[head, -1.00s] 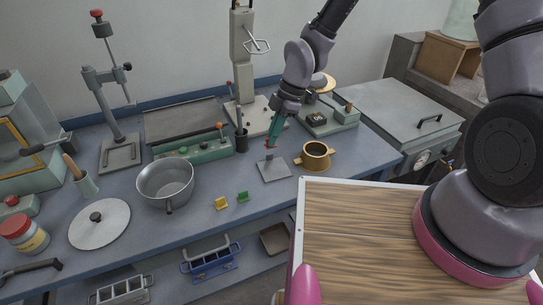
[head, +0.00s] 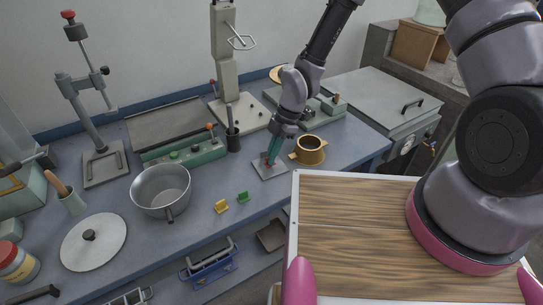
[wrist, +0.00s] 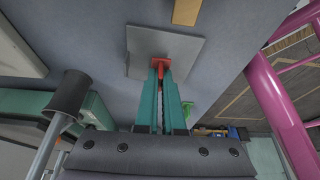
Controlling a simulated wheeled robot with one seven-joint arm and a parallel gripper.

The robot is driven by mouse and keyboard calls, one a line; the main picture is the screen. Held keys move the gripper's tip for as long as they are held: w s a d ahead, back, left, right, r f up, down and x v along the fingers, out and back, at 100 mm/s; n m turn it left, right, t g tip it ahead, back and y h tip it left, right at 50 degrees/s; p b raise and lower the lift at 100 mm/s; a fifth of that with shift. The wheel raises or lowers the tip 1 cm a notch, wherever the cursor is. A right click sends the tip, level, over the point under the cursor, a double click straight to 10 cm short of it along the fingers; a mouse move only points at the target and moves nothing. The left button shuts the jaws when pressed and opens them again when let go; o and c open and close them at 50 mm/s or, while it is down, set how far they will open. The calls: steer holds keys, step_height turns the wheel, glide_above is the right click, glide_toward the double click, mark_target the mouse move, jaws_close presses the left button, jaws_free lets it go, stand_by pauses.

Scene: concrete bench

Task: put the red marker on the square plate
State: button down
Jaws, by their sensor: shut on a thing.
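The red marker (wrist: 160,64) is between my gripper's fingertips, mostly hidden by them; a small red part shows in the head view (head: 268,162). My gripper (head: 270,160) has teal fingers, shut on the marker and pointing down over the square plate (head: 272,174). The plate is flat and grey, lying on the bench, and also shows in the wrist view (wrist: 150,42) under and beyond the fingertips. The marker is at or just above the plate; I cannot tell whether it touches.
A dark holder (head: 233,140) stands behind left. A grey saucepan (head: 160,188) is farther left.

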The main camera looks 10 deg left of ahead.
steer(key=shift+f, duration=0.25)
steer(key=shift+f, duration=0.1)
steer(key=c, duration=1)
jaws_free()
